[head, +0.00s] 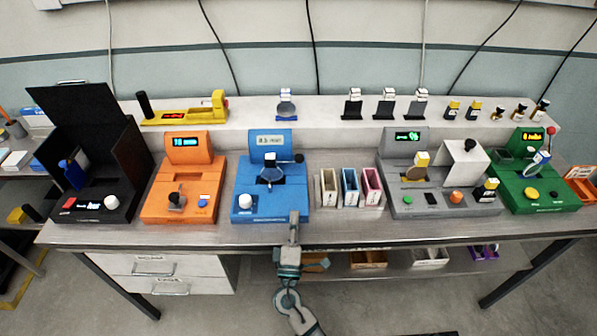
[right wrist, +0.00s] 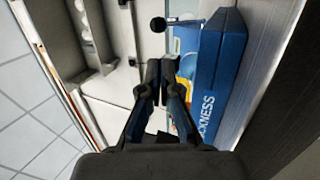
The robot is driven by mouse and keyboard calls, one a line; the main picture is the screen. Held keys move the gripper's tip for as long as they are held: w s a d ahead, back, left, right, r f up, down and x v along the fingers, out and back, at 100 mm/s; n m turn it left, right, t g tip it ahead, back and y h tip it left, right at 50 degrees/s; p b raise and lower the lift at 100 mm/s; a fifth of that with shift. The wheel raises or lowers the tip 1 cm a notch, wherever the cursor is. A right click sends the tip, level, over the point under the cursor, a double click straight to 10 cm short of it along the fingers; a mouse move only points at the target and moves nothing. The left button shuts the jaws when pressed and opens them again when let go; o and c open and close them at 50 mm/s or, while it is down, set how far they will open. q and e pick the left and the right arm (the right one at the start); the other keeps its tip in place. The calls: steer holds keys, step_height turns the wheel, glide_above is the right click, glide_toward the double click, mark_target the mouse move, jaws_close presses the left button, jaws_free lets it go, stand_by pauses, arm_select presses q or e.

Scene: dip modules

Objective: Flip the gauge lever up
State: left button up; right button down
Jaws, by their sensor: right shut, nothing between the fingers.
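The blue thickness gauge (head: 240,187) stands on the bench near the middle, with a lit display reading in its top. Its lever ends in a black knob (head: 299,157) at the right side of the display. The knob also shows in the right wrist view (right wrist: 158,24), on a thin rod beside the blue housing (right wrist: 217,60), lettered "THICKNESS". My right gripper (head: 294,216) is at the front right corner of the gauge, short of the knob. In the wrist view its two dark fingers (right wrist: 162,68) are together and empty. My left gripper is not in view.
Pink, blue and cream bins (head: 348,186) stand right of the gauge. An orange module (head: 153,206) is on its left. Grey (head: 402,170) and green (head: 540,192) modules stand further right. A raised shelf (head: 330,124) behind holds small stamps.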

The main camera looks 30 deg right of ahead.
steer(key=p+x, duration=0.3)
steer(key=x, duration=1)
steer(key=shift+a, duration=0.1)
steer(key=shift+w+d, duration=0.2)
steer(key=shift+d, duration=0.2)
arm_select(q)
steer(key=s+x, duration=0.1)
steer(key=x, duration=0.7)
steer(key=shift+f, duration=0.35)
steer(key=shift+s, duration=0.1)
arm_select(e)
steer(key=shift+a+r, duration=0.1)
steer(key=shift+a, duration=0.1)
